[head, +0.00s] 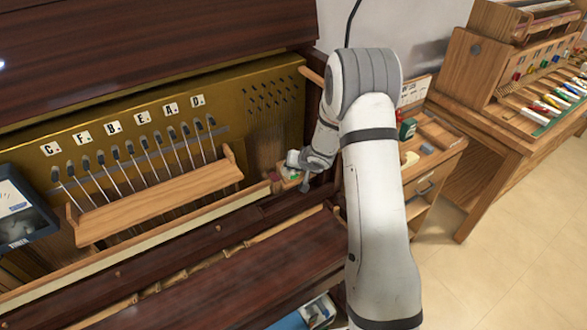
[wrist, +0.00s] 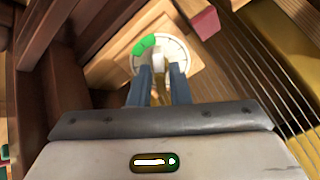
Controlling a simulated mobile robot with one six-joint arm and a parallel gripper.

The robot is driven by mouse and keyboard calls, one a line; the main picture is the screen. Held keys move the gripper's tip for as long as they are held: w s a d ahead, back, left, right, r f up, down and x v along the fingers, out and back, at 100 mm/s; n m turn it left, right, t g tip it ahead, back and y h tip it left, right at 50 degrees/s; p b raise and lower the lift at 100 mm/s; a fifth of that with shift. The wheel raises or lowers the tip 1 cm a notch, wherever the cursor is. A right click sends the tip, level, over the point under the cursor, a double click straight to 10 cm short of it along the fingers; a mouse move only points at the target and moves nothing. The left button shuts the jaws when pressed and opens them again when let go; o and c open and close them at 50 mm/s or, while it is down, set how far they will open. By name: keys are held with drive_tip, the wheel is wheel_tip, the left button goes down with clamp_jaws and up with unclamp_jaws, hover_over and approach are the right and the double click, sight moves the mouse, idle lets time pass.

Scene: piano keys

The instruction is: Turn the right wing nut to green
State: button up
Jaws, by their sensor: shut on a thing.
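In the wrist view, the pale wing nut (wrist: 158,61) stands at the middle of a round white dial (wrist: 178,52) with a green arc (wrist: 144,44) at its upper left. The dial sits on a wooden block (wrist: 197,64). My gripper (wrist: 160,70) has its two fingers on either side of the wing nut and is shut on it. The wing nut points roughly up and down in this view, and the green arc lies to its left. In the head view, my gripper (head: 303,170) is at the right end of the piano, and the wing nut is hidden there.
A pink block (wrist: 206,22) sits close to the dial, with strings (wrist: 265,75) to its right. In the head view, a wooden rail (head: 160,192) with several hammers lies left of my gripper. Floor (head: 500,260) is clear at right.

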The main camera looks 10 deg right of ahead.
drive_tip(key=n, duration=0.3)
drive_tip(key=shift+b, duration=0.35)
drive_tip(key=n, duration=0.3)
drive_tip(key=shift+b, duration=0.4)
drive_tip(key=o, duration=0.4)
drive_tip(key=shift+n, duration=0.3)
drive_tip(key=o, duration=0.5)
drive_tip(key=p+v, duration=0.6)
drive_tip(key=v, duration=0.5)
